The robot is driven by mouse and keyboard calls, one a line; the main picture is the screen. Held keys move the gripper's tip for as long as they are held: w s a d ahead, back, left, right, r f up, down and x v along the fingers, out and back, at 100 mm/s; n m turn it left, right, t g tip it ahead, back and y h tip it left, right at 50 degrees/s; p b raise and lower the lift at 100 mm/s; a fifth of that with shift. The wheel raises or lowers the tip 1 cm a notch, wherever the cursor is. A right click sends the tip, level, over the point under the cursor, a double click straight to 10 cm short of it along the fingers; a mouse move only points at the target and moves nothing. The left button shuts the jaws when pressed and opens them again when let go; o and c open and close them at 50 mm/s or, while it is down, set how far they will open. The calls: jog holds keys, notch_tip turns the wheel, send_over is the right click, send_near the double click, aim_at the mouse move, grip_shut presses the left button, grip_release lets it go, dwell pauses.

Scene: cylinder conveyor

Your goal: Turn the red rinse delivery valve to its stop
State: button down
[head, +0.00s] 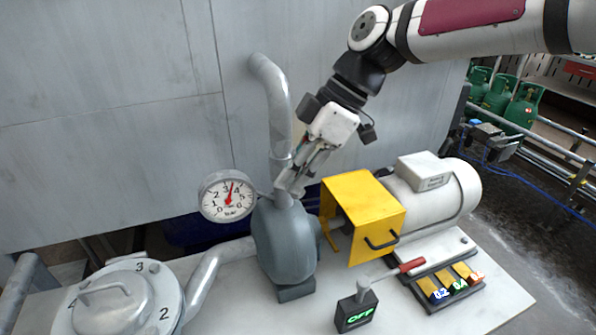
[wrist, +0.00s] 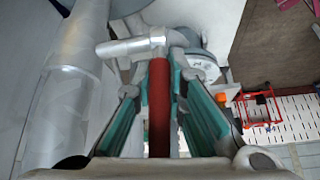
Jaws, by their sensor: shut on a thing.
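The red valve handle (wrist: 158,110) runs lengthwise between the fingers of my gripper (wrist: 160,88) in the wrist view. My gripper is shut on it. The handle joins a bare metal stem (wrist: 128,47) that reaches left towards the grey delivery pipe (wrist: 62,100). In the head view my gripper (head: 291,184) points down beside the pipe (head: 276,95), just above the grey pump body (head: 285,240). The fingers and pipe hide the red handle there.
A pressure gauge (head: 228,196) stands left of the pump, its red needle pointing nearly straight up. A yellow guard (head: 365,215) and white motor (head: 455,200) stand to the right.

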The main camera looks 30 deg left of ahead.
aim_at(304, 138)
jog(key=shift+s+a+t+h, duration=0.15)
jog(key=shift+a+t+h, duration=0.15)
jog(key=shift+t+h, duration=0.3)
jog(key=c, duration=1.6)
grip_release()
jog(key=shift+f, duration=0.1)
jog(key=v, duration=1.2)
jog(key=shift+s, duration=0.15)
